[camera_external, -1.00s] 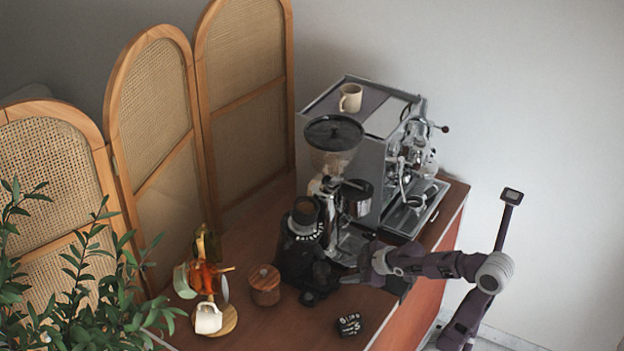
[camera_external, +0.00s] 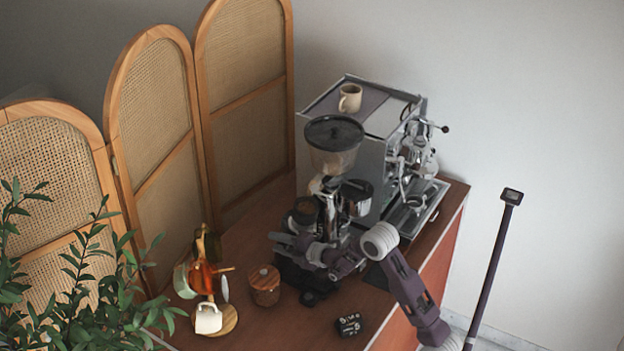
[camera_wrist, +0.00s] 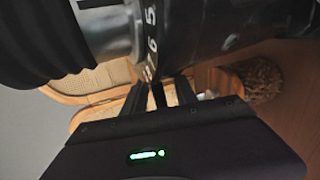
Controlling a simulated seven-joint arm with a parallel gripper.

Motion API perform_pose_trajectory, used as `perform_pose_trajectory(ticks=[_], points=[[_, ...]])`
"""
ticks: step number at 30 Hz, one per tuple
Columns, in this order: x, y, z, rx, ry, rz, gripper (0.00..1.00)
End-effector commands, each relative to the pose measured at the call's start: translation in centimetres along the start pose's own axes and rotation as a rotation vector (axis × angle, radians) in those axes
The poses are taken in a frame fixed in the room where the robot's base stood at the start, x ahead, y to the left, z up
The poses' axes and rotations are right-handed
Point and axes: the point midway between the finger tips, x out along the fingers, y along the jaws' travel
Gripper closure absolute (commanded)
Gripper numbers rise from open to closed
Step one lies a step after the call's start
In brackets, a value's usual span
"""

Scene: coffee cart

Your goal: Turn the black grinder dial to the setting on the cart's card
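The coffee grinder (camera_external: 333,134) has a dark round hopper and stands at the front left of the espresso machine. Its black dial (camera_wrist: 148,28) shows in the wrist view, with white numerals including 5 and 6 along its edge. In the external view my arm covers much of the grinder's lower front. My gripper (camera_external: 290,243) is at that front, close to the dial. Its dark prongs (camera_wrist: 158,92) rise toward the dial in the wrist view; contact and finger gap are unclear. A small black block with white lettering (camera_external: 348,324), possibly the card, lies on the cart; its text is unreadable.
The espresso machine (camera_external: 345,169) stands behind with a cup (camera_external: 350,98) on top. Rattan screens (camera_external: 245,90) line the back.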

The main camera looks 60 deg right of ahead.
Motion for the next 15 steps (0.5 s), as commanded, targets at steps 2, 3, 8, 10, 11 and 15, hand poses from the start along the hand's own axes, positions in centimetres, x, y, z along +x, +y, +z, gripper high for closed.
perform_pose_trajectory(ticks=[2, 3, 8, 10, 11, 15], points=[[-0.01, -0.01, -0.01, 0.000, 0.000, 0.000, 0.66], [-0.02, -0.01, 0.00, 0.001, 0.000, 0.000, 0.66], [-0.04, -0.01, -0.01, 0.001, 0.000, -0.001, 0.90], [-0.04, -0.01, -0.01, 0.001, 0.000, -0.001, 1.00], [-0.05, -0.01, -0.01, 0.001, 0.000, -0.001, 1.00], [-0.05, -0.01, -0.01, 0.001, 0.000, -0.001, 1.00]])
